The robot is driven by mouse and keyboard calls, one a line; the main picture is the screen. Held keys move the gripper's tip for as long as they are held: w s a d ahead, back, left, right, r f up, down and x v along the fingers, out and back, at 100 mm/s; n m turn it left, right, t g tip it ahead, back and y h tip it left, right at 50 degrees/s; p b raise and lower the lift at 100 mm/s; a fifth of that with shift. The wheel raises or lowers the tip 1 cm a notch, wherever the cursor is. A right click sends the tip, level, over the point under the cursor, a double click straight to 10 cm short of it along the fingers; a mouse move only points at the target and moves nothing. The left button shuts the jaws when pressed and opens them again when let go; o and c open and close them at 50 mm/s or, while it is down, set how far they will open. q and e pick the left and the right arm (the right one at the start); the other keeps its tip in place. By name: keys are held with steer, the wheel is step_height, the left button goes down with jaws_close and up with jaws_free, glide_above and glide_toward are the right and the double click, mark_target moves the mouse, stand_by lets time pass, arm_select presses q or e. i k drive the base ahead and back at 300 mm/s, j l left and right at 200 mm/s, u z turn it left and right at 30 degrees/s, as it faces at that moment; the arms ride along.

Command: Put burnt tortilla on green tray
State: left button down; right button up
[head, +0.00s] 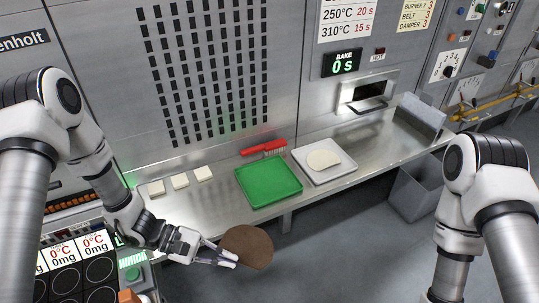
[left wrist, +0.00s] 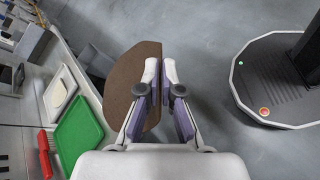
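The burnt tortilla (head: 247,247) is a dark brown disc. My left gripper (head: 229,260) is shut on its edge and holds it over the floor, in front of the counter. In the left wrist view the tortilla (left wrist: 128,85) is pinched between the fingers of the left gripper (left wrist: 160,85). The green tray (head: 268,184) lies empty on the counter, behind the tortilla; it also shows in the left wrist view (left wrist: 79,136). My right arm shows at the right of the head view, but its gripper is out of view.
A white tray (head: 343,174) with a pale tortilla (head: 323,159) lies right of the green tray. A red brush (head: 263,147) lies behind the green tray. Several pale squares (head: 180,181) lie to the left. A grey bin (head: 412,190) stands below the counter's right part.

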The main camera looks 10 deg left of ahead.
mark_target(267, 181)
steer(key=i, duration=1.15)
